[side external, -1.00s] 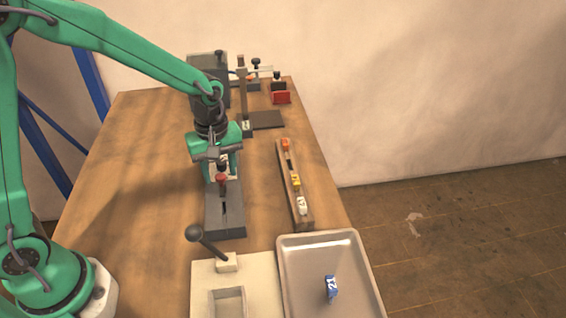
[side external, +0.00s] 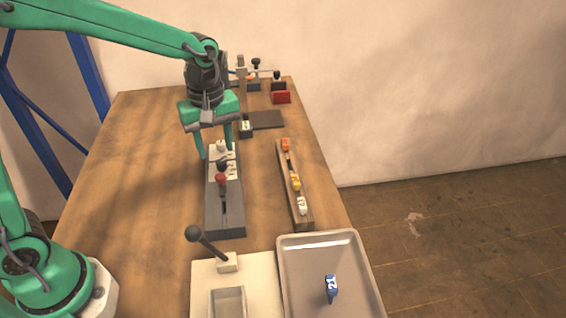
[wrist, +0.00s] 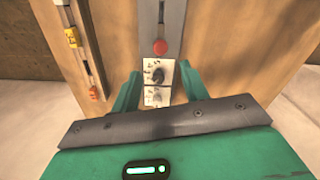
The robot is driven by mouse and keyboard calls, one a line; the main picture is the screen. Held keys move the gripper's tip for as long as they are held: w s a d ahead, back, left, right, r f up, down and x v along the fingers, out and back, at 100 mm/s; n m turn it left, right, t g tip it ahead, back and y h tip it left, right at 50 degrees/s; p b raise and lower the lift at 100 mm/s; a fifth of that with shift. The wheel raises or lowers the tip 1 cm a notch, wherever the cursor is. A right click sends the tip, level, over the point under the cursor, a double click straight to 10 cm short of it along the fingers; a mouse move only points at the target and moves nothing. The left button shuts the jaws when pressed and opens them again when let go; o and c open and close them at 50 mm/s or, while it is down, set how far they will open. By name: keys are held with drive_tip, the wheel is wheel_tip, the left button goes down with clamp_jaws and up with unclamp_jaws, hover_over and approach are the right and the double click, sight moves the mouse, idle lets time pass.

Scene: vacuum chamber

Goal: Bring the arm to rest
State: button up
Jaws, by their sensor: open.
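My gripper (side external: 217,150) is open, with its two green fingers pointing down over the far end of a grey fixture (side external: 226,219) on the table. The fixture carries pale pieces (side external: 222,168) and a red-knobbed lever (side external: 222,179). In the wrist view my gripper (wrist: 160,92) has its fingers on either side of white marked blocks (wrist: 157,73) with a dark knob, and the red knob (wrist: 160,47) is just beyond. I see nothing held between the fingers. Whether the fingers touch the blocks cannot be told.
Right of the fixture is a wooden rack (side external: 304,217) with small orange, yellow and white pieces. In front are a metal tray (side external: 300,244) holding a blue piece (side external: 331,289) and a pale base with a black-knobbed lever (side external: 194,234). Other fixtures stand at the back. The table's left side is clear.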

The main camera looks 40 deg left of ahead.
drive_tip(key=s+a+r+m+t, duration=0.2)
drive_tip(key=s+r+m, duration=0.2)
drive_tip(key=s+m, duration=0.2)
drive_tip(key=s+a+r+m+t, duration=0.3)
drive_tip(key=s+m, duration=0.3)
drive_tip(key=s, duration=0.4)
drive_tip(key=shift+a+r+t, duration=0.25)
drive_tip(key=shift+r+t, duration=0.05)
drive_tip(key=shift+r, duration=0.5)
drive_tip(key=shift+w, duration=0.15)
idle(0.4)
